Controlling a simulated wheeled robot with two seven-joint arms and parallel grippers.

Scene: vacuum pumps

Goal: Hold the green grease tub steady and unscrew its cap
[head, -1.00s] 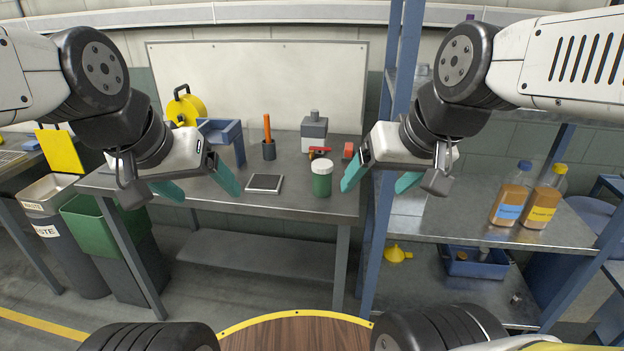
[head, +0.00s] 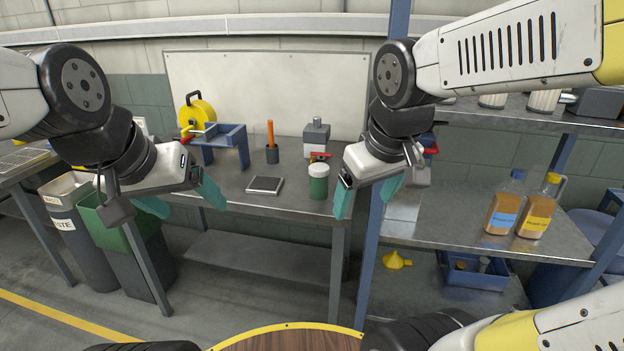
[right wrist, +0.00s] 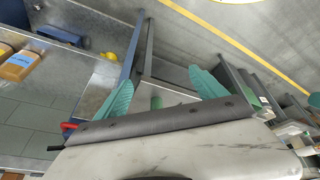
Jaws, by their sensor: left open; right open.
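The green grease tub (head: 318,187) with its white cap (head: 318,170) stands upright near the front right of the metal table in the head view. My right gripper (head: 366,200) is open and empty, close to the right of the tub and apart from it. My left gripper (head: 183,203) is open and empty, well to the left of the tub, in front of the table's left part. In the right wrist view, a small green piece shows between the two teal fingers (right wrist: 165,90); I cannot tell whether it is the tub.
On the table (head: 240,203) are a flat grey pad (head: 265,185), a blue stand (head: 225,140), a cup with an orange tool (head: 271,153) and a grey-white block (head: 315,138). A blue shelf post (head: 367,250) stands right of the table. Bins (head: 120,240) are left.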

